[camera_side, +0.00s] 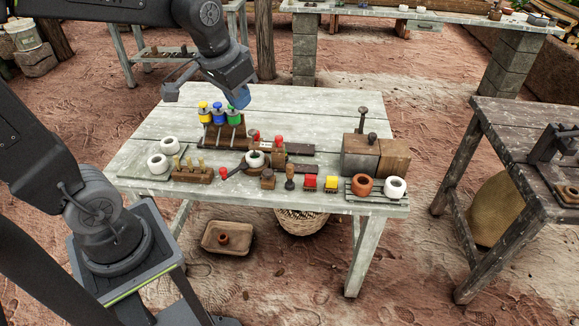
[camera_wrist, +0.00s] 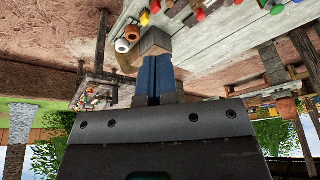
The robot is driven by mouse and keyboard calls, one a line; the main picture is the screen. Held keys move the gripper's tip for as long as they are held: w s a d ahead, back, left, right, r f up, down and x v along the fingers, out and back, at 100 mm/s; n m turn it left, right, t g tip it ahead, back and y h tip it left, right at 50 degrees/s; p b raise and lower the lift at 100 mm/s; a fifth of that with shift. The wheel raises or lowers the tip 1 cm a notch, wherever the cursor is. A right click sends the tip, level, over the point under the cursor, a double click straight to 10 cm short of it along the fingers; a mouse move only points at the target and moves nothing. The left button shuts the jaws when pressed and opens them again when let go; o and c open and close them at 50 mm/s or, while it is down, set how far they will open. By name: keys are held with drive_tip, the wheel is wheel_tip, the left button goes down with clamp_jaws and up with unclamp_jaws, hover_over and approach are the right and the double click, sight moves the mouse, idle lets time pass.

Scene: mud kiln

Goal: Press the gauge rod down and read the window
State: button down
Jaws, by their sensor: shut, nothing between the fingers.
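A thin dark rod with a flat head (camera_side: 362,118) stands upright at the wooden box (camera_side: 360,157) on the right of the table; I take it for the gauge rod. A darker knob (camera_side: 372,138) stands beside it on top. I cannot make out a window on the box. My gripper (camera_side: 239,97) is above the back of the table, left of the box and well apart from it. Its blue fingers (camera_wrist: 153,79) are together and empty in the wrist view. A wooden block (camera_wrist: 155,42) shows just beyond the fingertips there.
Yellow, blue and green knobs (camera_side: 218,113) stand close below my gripper. White pots (camera_side: 158,164), pegs in a wooden holder (camera_side: 192,176), red and yellow blocks (camera_side: 320,184) and an orange pot (camera_side: 362,186) crowd the front. The table's back right (camera_side: 310,110) is clear.

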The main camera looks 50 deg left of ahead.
drive_tip(key=s+d+m+t, duration=0.1)
drive_tip(key=s+d+t, duration=0.1)
drive_tip(key=s+d, duration=0.3)
drive_tip(key=shift+s+d+h, duration=0.15)
drive_tip(key=shift+s+h, duration=0.15)
drive_tip(key=shift+s, duration=2.1)
